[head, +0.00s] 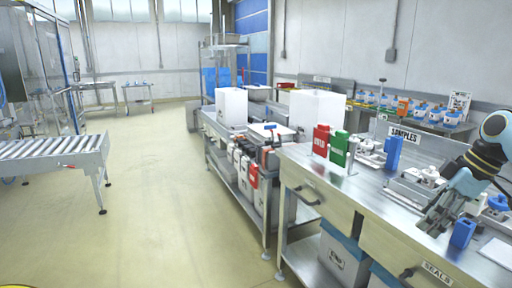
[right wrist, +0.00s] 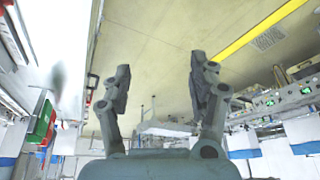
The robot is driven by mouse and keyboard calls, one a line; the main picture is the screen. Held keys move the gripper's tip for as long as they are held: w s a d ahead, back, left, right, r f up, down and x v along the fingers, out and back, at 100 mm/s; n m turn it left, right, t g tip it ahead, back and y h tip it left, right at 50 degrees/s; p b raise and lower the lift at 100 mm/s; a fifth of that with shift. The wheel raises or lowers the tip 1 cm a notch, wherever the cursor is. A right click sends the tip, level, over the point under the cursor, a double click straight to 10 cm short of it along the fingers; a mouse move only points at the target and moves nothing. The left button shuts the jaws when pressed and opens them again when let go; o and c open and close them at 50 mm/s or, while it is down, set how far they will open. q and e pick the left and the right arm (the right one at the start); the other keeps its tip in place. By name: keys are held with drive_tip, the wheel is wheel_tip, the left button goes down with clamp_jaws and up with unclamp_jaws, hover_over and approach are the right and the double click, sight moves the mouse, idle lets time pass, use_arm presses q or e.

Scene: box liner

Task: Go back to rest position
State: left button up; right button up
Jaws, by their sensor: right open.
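My right gripper (head: 436,216) hangs over the right part of the steel workbench (head: 320,176) in the head view, with its arm coming in from the right edge. In the right wrist view its two fingers (right wrist: 160,78) stand well apart with nothing between them. A blue block-like holder (head: 462,233) stands on the bench just right of the fingers. I cannot tell how far the fingertips are above the bench top. My left gripper is not in view.
Red (head: 320,139) and green (head: 339,147) containers stand on the bench left of the gripper. White boxes (head: 316,108) are behind them. A roller conveyor (head: 50,150) is at the left. The floor (head: 160,190) between is clear.

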drive_tip(key=s+a+f+m+g+b, duration=0.1)
drive_tip(key=s+a+f+b, duration=0.1)
drive_tip(key=s+f, duration=0.75)
drive_tip(key=s+a+f+m+g+b, duration=0.15)
drive_tip(key=s+f, duration=0.35)
drive_tip(key=f, duration=0.9)
drive_tip(key=s+a+f+m+g+b, duration=0.1)
drive_tip(key=s+a+f+g+b, duration=0.15)
drive_tip(key=s+f, duration=0.7)
use_arm(q)
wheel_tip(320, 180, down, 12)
drive_tip(key=b, duration=0.6)
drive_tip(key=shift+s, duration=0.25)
use_arm(e)
drive_tip(key=s+a+f+m+t+h, duration=0.1)
drive_tip(key=s+f+m+h, duration=0.1)
drive_tip(key=s+f, duration=1.1)
drive_tip(key=s+a+f+m+t+h, duration=0.2)
drive_tip(key=s+f+m, duration=0.2)
drive_tip(key=s+f, duration=0.9)
drive_tip(key=shift+s+f+m, duration=0.3)
drive_tip(key=shift+s+m, duration=0.05)
drive_tip(key=shift+s, duration=0.2)
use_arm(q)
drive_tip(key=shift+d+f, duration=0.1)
